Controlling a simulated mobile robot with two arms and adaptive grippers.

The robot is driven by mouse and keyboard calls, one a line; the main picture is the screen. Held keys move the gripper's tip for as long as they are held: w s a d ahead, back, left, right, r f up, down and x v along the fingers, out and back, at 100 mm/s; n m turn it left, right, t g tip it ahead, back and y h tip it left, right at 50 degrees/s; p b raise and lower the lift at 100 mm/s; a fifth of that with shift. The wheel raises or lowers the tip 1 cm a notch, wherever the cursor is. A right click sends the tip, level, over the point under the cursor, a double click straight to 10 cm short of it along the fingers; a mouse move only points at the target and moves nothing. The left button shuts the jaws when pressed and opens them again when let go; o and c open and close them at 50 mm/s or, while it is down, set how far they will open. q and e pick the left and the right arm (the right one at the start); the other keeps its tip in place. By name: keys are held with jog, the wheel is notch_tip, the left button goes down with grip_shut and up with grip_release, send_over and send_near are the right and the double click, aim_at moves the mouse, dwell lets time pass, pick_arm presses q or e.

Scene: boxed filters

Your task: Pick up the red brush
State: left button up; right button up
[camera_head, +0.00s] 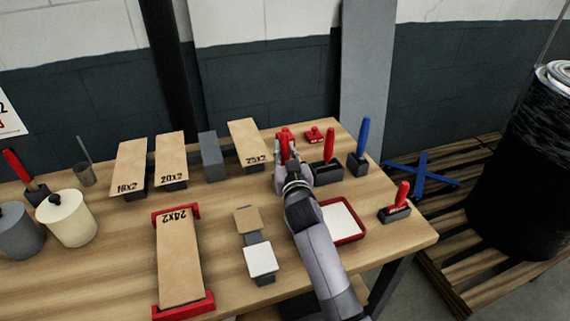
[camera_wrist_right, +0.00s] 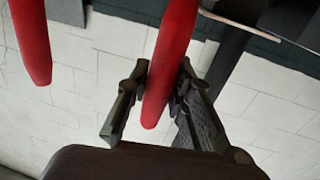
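The red brush (camera_head: 285,137) shows at the tip of my right gripper (camera_head: 287,152), at the back of the wooden table; its lower part is hidden behind the gripper. In the right wrist view, a red handle (camera_wrist_right: 168,65) runs between the two dark fingers of my right gripper (camera_wrist_right: 160,88). The fingers lie close against it on both sides and look shut on it. I cannot tell whether the brush is raised. My left gripper is out of view.
Right of my gripper stand a red-handled tool (camera_head: 330,148) and a blue-handled tool (camera_head: 362,135) in dark blocks. A red-rimmed tray (camera_head: 349,238) lies beside my forearm. Boxed filters (camera_head: 172,160) stand left. Another red-handled tool (camera_head: 402,193) stands near the right edge.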

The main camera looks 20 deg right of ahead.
grip_shut()
jog(key=shift+r, duration=0.1)
